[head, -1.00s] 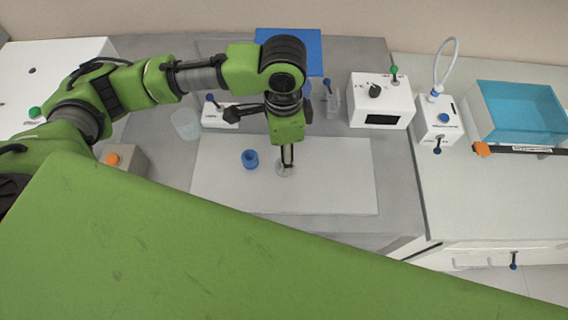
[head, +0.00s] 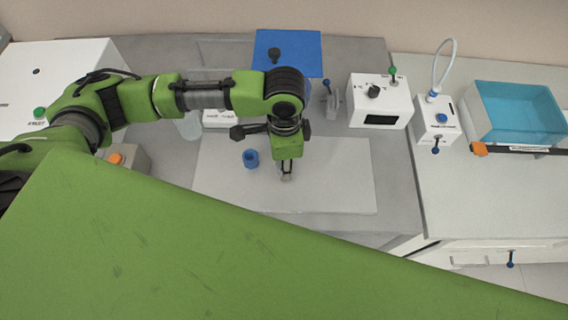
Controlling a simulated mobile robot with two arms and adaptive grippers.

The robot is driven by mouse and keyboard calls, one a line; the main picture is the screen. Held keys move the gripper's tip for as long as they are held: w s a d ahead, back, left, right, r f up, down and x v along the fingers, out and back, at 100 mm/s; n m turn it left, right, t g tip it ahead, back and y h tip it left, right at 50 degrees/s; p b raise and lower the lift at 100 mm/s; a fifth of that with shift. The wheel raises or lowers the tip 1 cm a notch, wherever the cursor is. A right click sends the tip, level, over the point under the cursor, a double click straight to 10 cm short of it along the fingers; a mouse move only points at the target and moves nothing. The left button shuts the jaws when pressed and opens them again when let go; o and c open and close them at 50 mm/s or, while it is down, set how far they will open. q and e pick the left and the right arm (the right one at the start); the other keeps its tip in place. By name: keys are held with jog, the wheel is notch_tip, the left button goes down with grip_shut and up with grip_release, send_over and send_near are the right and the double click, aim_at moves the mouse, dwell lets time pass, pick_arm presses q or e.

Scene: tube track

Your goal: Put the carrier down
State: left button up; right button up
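My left gripper (head: 286,172) comes down from the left arm over the pale work mat (head: 340,190). Its fingers are close together. A small pale, partly clear piece, taken as the carrier (head: 286,178), shows at the fingertips, low over the mat. The fingers hide most of it, and I cannot tell if it touches the mat. A blue ring-shaped cup (head: 250,159) stands on the mat just left of the gripper, apart from it. My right gripper is out of view.
A white box with a dark display (head: 382,101) and a white device with a looped tube (head: 436,122) stand at the right. A clear beaker (head: 189,125) is at the left. A blue pad (head: 300,48) lies behind. The mat's right half is clear.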

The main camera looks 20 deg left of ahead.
pick_arm(q)
jog(key=shift+r, duration=0.1)
jog(key=shift+r, duration=0.6)
jog(key=s+r+p, duration=1)
jog(key=s+r, duration=0.1)
jog(key=s, duration=0.3)
jog(key=shift+r, duration=0.35)
